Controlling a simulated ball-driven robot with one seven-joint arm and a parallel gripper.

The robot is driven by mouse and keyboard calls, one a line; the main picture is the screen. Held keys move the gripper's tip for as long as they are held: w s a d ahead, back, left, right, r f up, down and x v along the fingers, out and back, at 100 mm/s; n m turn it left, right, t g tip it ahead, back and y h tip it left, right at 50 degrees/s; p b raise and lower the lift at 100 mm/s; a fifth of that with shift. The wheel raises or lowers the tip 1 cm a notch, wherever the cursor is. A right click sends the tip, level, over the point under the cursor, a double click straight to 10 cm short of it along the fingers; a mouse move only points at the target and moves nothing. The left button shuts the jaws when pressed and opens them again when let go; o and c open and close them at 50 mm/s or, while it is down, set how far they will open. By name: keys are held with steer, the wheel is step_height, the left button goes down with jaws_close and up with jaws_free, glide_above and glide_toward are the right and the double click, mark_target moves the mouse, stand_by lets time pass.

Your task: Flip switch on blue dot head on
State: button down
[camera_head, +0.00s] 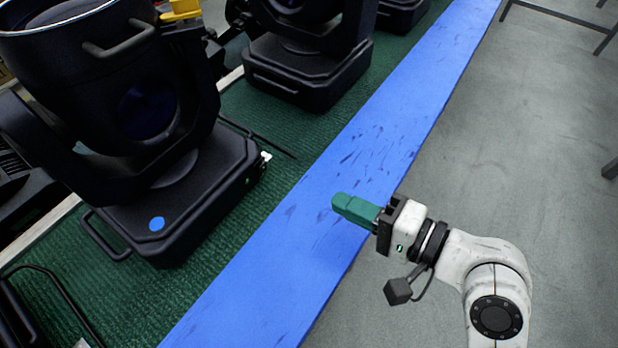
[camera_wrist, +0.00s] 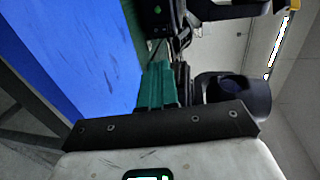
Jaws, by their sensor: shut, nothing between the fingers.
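The blue dot head is a black moving-head light (camera_head: 135,130) at the left of the head view. A round blue dot (camera_head: 156,224) marks the top of its base. A small pale part (camera_head: 265,157) shows on the base's right side; I cannot tell if it is the switch. My gripper (camera_head: 338,203) has green fingers, shut and empty, above the blue strip to the right of the head, clear of it. In the wrist view the fingers (camera_wrist: 155,68) point toward a black base (camera_wrist: 160,12) with a small green light.
A blue strip (camera_head: 400,120) runs along the edge of the green ribbed surface (camera_head: 235,210). A second black head (camera_head: 310,65) stands behind. A yellow part (camera_head: 180,10) is at the top left. Grey floor (camera_head: 520,130) lies open at the right, with dark legs at its edge.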

mark_target(264, 162)
steer(key=p+x, duration=0.1)
steer(key=x, duration=0.8)
steer(key=r+p+x, duration=0.1)
steer(key=x, duration=0.3)
steer(key=shift+w+a+r+p, duration=0.1)
steer(key=shift+w+a+p, duration=0.1)
steer(key=shift+p, duration=0.1)
steer(key=shift+w+a+r+p, duration=0.25)
steer(key=shift+r+p, duration=0.2)
steer(key=shift+p, duration=0.25)
steer(key=shift+a+f, duration=0.1)
steer(key=shift+f, duration=0.15)
steer(key=shift+s, duration=0.1)
